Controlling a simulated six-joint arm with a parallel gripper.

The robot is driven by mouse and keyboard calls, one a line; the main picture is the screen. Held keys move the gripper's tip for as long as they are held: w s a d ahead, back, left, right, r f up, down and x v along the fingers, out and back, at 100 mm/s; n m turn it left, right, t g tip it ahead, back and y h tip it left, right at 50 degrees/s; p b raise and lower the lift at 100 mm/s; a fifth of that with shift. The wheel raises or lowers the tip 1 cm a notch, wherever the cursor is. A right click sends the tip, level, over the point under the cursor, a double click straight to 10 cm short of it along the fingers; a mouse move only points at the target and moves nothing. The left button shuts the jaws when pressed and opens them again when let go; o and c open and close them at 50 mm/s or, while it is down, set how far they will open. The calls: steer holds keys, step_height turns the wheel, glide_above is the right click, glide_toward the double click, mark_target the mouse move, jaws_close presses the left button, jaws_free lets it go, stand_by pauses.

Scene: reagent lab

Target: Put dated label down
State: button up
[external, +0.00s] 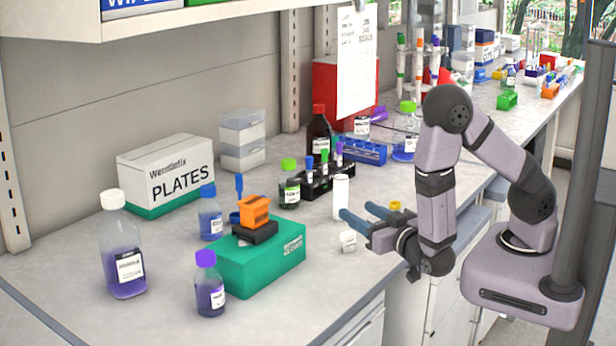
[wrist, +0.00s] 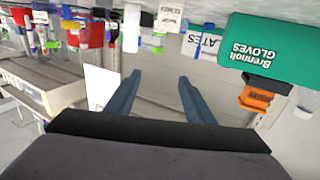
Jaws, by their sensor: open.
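My gripper (external: 354,211) is open at the front edge of the bench, its two blue fingers pointing left. In the wrist view, the space between the fingers (wrist: 160,78) is empty. A small white item with dark print (external: 348,241) is on the bench just below the fingertips in the external view. I cannot tell whether it is the dated label; no other loose label can be made out. A white cylinder (external: 341,197) stands upright just behind the fingertips.
A green glove box (external: 262,266) carries a black and an orange block (external: 254,211). Bottles with purple liquid (external: 123,262) stand around it. A tube rack (external: 328,182) and a brown bottle (external: 319,137) stand behind. The bench front left of my gripper has free room.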

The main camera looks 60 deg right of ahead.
mark_target(348, 233)
step_height(348, 233, down, 7)
steer(key=shift+f+b, duration=0.15)
steer(key=shift+b, duration=0.5)
steer(key=shift+p+x, duration=0.5)
steer(key=shift+x, duration=0.6)
steer(key=shift+p+x, duration=0.5)
steer(key=shift+x, duration=0.95)
steer(key=c, duration=1.2)
steer(key=shift+o, duration=0.2)
steer(key=shift+r+b, duration=0.45)
steer(key=shift+r, duration=4.6)
